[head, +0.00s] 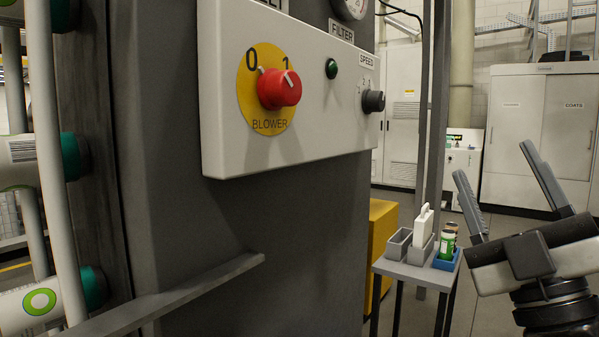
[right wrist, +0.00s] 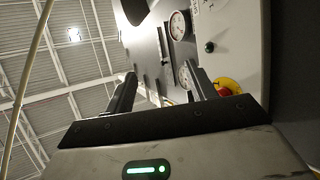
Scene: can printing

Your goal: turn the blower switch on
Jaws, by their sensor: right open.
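The blower switch (head: 279,90) is a red knob on a yellow disc (head: 268,122) marked 0, 1 and BLOWER, on a pale panel. A white mark shows on top of the knob's face; I cannot tell surely which number it points to. My right gripper (head: 494,161) is open and empty at the right of the head view, well apart from the switch. In the right wrist view the switch (right wrist: 226,92) is partly hidden behind the right finger of the gripper (right wrist: 160,82). My left gripper is not in view.
The panel (head: 330,115) also bears a green lamp (head: 331,68) and a dark SPEED knob (head: 373,101). A grey rail (head: 190,295) juts out below. A small stand (head: 413,271) with bins is at lower right. Open room lies between panel and gripper.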

